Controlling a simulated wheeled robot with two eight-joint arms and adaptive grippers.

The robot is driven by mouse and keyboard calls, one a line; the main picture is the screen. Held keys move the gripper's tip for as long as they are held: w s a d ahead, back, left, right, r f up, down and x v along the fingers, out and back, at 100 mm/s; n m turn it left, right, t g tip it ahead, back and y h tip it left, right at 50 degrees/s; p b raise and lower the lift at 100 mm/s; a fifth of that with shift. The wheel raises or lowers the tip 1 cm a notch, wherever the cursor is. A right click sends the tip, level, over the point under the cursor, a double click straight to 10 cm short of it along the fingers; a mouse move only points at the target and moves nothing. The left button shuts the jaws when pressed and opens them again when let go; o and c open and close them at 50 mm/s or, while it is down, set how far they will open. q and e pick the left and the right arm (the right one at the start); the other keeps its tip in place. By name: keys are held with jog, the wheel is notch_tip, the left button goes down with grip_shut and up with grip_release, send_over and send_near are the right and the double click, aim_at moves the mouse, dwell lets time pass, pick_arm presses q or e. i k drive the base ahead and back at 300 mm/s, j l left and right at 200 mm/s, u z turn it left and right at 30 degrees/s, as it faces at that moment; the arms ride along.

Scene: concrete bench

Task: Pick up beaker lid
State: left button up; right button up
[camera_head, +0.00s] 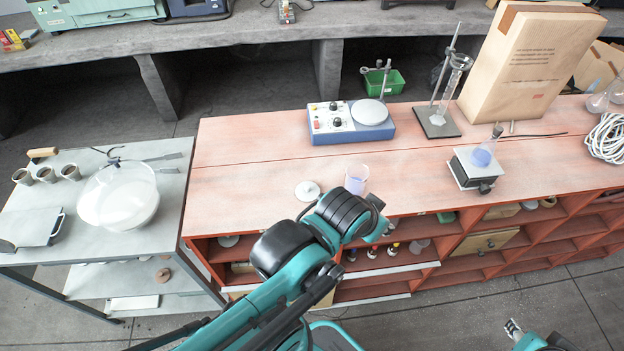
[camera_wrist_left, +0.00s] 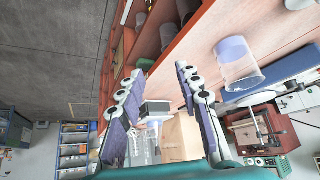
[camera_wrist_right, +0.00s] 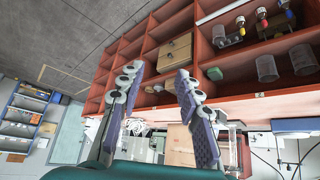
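The beaker lid (camera_head: 307,191) is a flat white disc with a small knob, lying on the red bench top near its front edge. A clear beaker with a bluish tint (camera_head: 356,179) stands upright just right of it and also shows in the left wrist view (camera_wrist_left: 237,62). My right gripper (camera_wrist_right: 160,72) is open and empty, low in front of the shelves at right.
A blue hotplate stirrer (camera_head: 350,121) stands behind the beaker. A metal stand (camera_head: 437,122) and a small black-and-white device with a flask (camera_head: 478,168) are farther right. A grey side table (camera_head: 100,235) holds a large glass vessel. Open shelves lie below the bench front.

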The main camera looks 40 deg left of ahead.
aim_at(307, 190)
jog(key=u, duration=1.6)
jog(key=i+l+u, duration=0.1)
